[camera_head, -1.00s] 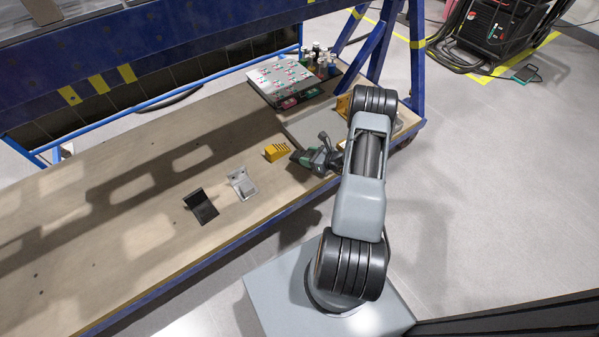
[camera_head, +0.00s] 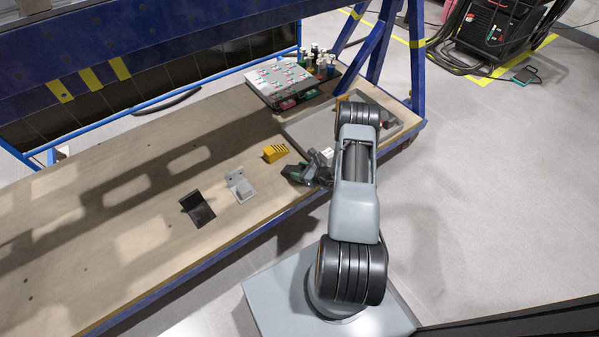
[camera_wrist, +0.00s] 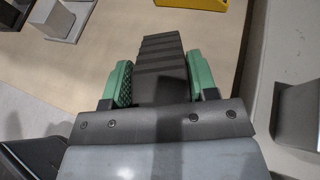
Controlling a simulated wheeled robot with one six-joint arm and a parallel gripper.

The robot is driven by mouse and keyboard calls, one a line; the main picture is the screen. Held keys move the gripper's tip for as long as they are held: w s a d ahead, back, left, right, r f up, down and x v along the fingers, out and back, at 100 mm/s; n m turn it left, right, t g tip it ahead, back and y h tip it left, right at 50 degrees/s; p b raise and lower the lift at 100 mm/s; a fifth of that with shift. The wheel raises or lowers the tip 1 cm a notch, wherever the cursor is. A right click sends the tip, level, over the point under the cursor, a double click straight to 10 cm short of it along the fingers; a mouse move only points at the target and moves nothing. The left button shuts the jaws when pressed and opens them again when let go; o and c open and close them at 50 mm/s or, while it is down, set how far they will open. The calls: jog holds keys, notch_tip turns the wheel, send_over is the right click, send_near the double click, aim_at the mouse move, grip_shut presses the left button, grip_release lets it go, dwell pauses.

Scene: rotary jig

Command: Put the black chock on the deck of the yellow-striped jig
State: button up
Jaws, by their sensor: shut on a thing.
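My gripper (camera_wrist: 160,85) is shut on the black chock (camera_wrist: 160,60), a dark ribbed block between its green pads in the wrist view. In the head view my gripper (camera_head: 300,174) is low over the front right part of the wooden bench, and the chock is hard to make out there. The yellow-striped jig (camera_head: 160,60) is a large blue beam across the upper left, with yellow bands on it. My gripper is well apart from it, on the near side. I cannot clearly make out its deck.
A yellow slotted block (camera_head: 275,153) lies just beyond my gripper. A grey bracket (camera_head: 240,186) and a black bracket (camera_head: 197,208) stand to the left. A grey tray (camera_head: 300,130) and a panel with bottles (camera_head: 283,82) are behind. The bench's left half is clear.

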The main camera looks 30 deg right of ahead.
jog(key=shift+f, duration=0.1)
jog(key=o, duration=1.1)
